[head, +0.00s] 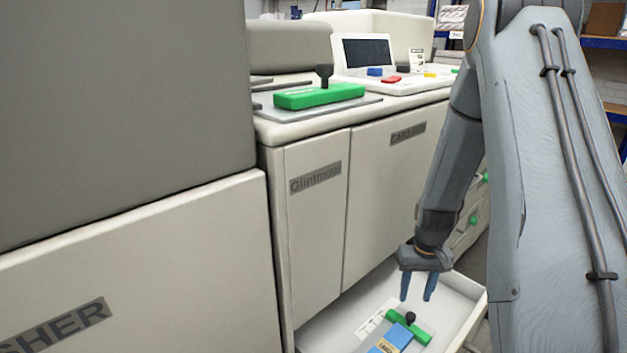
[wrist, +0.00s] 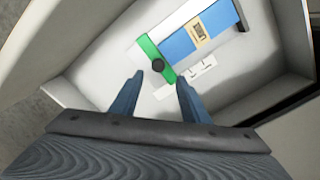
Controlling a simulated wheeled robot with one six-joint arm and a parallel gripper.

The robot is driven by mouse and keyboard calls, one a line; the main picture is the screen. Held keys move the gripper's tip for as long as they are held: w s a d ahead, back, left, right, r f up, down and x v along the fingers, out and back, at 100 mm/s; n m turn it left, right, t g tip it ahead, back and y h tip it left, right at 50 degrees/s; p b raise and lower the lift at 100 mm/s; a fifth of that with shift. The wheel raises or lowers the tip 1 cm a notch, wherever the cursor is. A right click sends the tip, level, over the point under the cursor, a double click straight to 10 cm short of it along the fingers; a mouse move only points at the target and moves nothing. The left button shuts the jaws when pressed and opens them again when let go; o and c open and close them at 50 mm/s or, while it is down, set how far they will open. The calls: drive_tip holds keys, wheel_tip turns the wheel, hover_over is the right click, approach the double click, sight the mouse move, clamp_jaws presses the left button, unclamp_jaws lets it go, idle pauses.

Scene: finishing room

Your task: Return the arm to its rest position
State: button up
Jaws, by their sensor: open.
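My gripper (head: 418,287) is open, with two blue fingers pointing down over an open white drawer (head: 466,322). In the wrist view my gripper (wrist: 160,88) has nothing between its fingers. A tool with a green bar (wrist: 152,56), a black knob (wrist: 157,66) and a blue block (wrist: 205,30) lies in the drawer, just beyond the fingertips. My arm reaches down from the upper right in the head view.
A pale cabinet (head: 315,240) stands left of my arm, with a large grey machine (head: 120,110) nearer on the left. On the cabinet top lie a green block with a black knob (head: 320,95) and a console with a dark screen (head: 367,52).

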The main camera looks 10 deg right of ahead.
drive_tip(key=s+a+r+n, duration=0.1)
drive_tip(key=s+a+r, duration=0.4)
drive_tip(key=a+r, duration=0.5)
drive_tip(key=s+a+r+n, duration=0.2)
drive_tip(key=s+a+r, duration=0.3)
drive_tip(key=a+r, duration=0.45)
drive_tip(key=s+a+r, duration=0.3)
drive_tip(key=s+r, duration=0.3)
drive_tip(key=s, duration=0.3)
drive_tip(key=d+r+p, duration=0.4)
drive_tip(key=r+p, duration=0.2)
drive_tip(key=p, duration=0.6)
drive_tip(key=shift+d+m, duration=0.3)
drive_tip(key=shift+d, duration=0.1)
drive_tip(key=shift+s, duration=0.1)
drive_tip(key=shift+c, duration=0.3)
